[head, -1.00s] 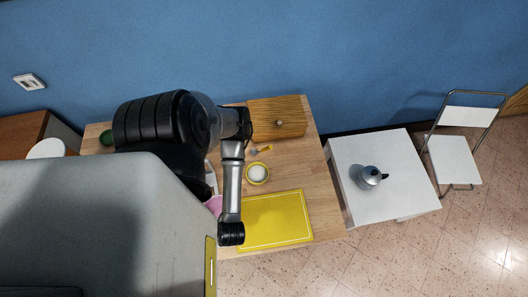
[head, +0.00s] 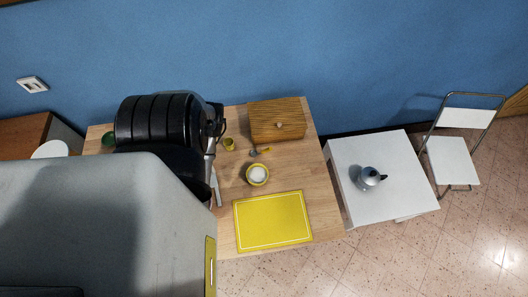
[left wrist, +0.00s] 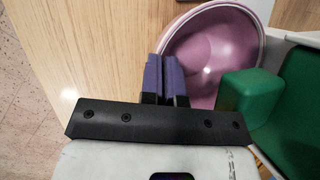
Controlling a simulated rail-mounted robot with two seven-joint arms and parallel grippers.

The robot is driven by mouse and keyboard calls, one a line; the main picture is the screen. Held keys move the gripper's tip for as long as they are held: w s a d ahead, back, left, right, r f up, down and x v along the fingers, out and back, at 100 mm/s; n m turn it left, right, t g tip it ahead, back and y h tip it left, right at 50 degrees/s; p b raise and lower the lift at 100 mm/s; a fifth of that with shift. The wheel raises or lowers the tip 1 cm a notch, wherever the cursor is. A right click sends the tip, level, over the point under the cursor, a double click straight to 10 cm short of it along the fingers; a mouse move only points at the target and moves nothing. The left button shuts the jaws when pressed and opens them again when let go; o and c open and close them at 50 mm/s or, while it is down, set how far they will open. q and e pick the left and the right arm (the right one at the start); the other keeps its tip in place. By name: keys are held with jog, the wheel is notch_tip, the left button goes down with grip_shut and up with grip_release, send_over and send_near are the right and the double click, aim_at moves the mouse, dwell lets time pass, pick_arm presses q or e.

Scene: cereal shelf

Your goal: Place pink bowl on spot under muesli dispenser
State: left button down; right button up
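The pink bowl (left wrist: 215,45) shows in the left wrist view, its open inside toward the camera and its lower right covered by a green block. My left gripper (left wrist: 163,62) has its two purple fingers close together at the bowl's left rim, which seems to pass between them. In the head view the bowl and the left gripper's fingers are hidden behind my arm and the large grey surface. I cannot make out a muesli dispenser or the spot under it. My right gripper is in neither view.
A green block (left wrist: 250,93) and a pale-edged green part stand close right of the bowl. On the wooden table (head: 298,170) are a yellow-rimmed bowl (head: 257,174), a yellow mat (head: 272,220), a wooden box (head: 277,118) and a small yellow cup (head: 229,144).

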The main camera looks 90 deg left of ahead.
pick_arm(q)
jog(key=shift+f, duration=0.5)
jog(key=shift+w+f, duration=0.1)
jog(key=c, duration=1.4)
grip_release()
jog(key=shift+o, duration=0.2)
jog(key=v, duration=1.2)
jog(key=shift+p, duration=0.4)
